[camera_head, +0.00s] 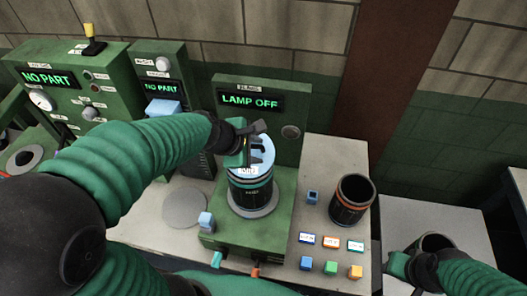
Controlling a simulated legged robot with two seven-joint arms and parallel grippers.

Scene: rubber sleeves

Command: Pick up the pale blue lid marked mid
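The pale blue lid (264,172) lies on top of a dark canister (252,196) with a teal band, which stands on a round grey plate of the green lamp station. A small white label shows at the lid's near side, too small to read surely. My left gripper (256,146) is over the lid and covers its middle. Its dark fingers overlap the lid in the picture, and I cannot tell whether they grip anything. My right gripper (412,266) is at the lower right, by the near side of a dark open cup (437,242); its finger opening is unclear.
A dark cup with an orange band (352,200) stands right of the lamp station. Coloured buttons (331,267) and labels line the front panel. The lamp display (250,100) reads LAMP OFF. A light blue block (206,221) sits at the station's left edge.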

